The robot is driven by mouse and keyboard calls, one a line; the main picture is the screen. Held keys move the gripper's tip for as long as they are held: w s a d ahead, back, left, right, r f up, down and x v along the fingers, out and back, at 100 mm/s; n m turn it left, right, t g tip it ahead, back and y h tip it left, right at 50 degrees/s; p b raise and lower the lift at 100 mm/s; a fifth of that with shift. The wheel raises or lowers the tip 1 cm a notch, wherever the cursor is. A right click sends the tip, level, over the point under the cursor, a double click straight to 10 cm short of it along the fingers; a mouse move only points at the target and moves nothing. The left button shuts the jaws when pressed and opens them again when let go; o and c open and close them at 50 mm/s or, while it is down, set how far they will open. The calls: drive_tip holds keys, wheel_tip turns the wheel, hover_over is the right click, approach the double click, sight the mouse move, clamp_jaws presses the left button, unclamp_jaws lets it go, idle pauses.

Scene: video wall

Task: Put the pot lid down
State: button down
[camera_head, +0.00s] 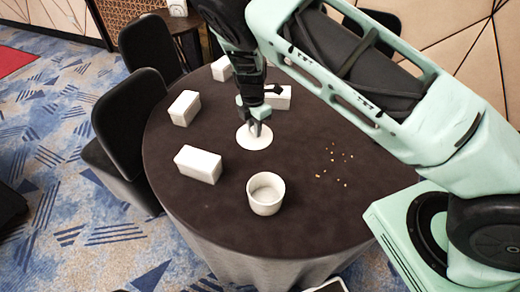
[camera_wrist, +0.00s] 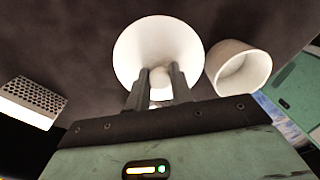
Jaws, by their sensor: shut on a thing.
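The white round pot lid (camera_head: 254,139) is at the middle of the dark round table (camera_head: 215,214). My gripper (camera_head: 256,127) points down at it and is shut on its knob. In the wrist view the lid (camera_wrist: 165,50) shows as a white disc, with the fingers (camera_wrist: 161,84) on either side of its knob. I cannot tell whether the lid touches the tabletop. A white open pot (camera_head: 266,193) stands upright nearer the front, apart from the lid; it also shows in the wrist view (camera_wrist: 243,70).
White boxes stand at the left of the table, one at the front left (camera_head: 198,164) and one behind it (camera_head: 184,108). Another box (camera_head: 278,97) is behind my gripper. Small crumbs (camera_head: 333,165) lie to the right. Dark chairs (camera_head: 130,115) stand left of the table.

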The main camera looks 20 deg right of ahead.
drive_tip(key=w, duration=0.1)
drive_tip(key=w+d+f, duration=0.1)
drive_tip(key=w, duration=0.2)
drive_tip(key=shift+w+d+f, duration=0.25)
drive_tip(key=shift+d+f, duration=0.05)
drive_tip(key=shift+w+d+f, duration=0.15)
drive_tip(key=shift+f, duration=0.1)
wheel_tip(320, 180, down, 9)
drive_tip(key=p, duration=0.3)
drive_tip(key=shift+f, duration=0.3)
drive_tip(key=shift+f+b, duration=0.15)
drive_tip(key=shift+b, duration=0.15)
drive_tip(key=c, duration=1.2)
unclamp_jaws()
drive_tip(key=shift+c, duration=0.2)
